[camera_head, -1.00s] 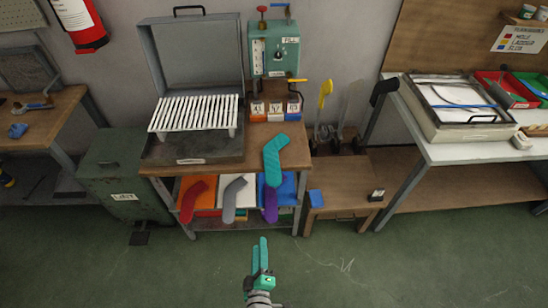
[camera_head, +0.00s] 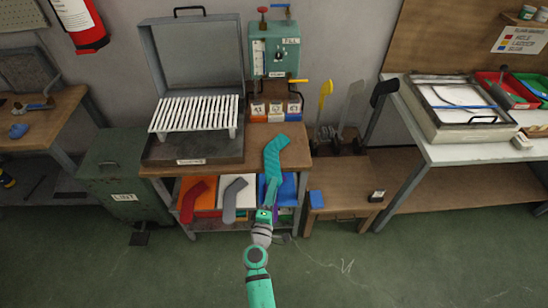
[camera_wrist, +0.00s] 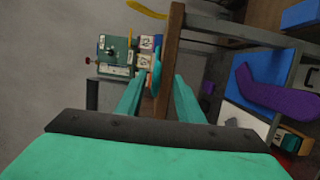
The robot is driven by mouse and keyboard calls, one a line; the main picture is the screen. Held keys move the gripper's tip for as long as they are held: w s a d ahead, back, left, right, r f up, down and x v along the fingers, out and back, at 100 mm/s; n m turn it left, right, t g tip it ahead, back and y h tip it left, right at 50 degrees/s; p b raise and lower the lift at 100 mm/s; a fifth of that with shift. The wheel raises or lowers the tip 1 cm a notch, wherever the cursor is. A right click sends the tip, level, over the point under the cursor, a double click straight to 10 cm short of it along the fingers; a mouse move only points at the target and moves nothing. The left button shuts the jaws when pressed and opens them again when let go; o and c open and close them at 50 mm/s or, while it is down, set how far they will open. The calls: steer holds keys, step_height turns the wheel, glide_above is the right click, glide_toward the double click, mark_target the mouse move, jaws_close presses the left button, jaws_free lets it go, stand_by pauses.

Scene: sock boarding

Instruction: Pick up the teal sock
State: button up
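The teal sock (camera_head: 278,152) lies at the front right of the wooden bench top, its lower end at the front edge. My gripper (camera_head: 271,182) is just below that end, in front of the bench, with its fingers pointing up toward the sock. In the wrist view my gripper (camera_wrist: 159,82) is open, its two teal fingers apart. The teal sock (camera_wrist: 156,68) shows there as a narrow strip between the fingertips, beside the brown bench edge. I cannot tell whether either finger touches it.
A red sock (camera_head: 193,198) and a grey sock (camera_head: 233,198) hang at the shelf below. A purple sock (camera_wrist: 278,96) shows in the wrist view. A rack of white rods (camera_head: 195,113) stands left on the bench. A low wooden table (camera_head: 345,192) is to the right.

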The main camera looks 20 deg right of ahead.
mark_target(276, 175)
steer(key=shift+r+x, duration=0.15)
steer(key=shift+x, duration=1.2)
steer(key=shift+r+x, duration=0.15)
steer(key=shift+x, duration=1.15)
jaws_close()
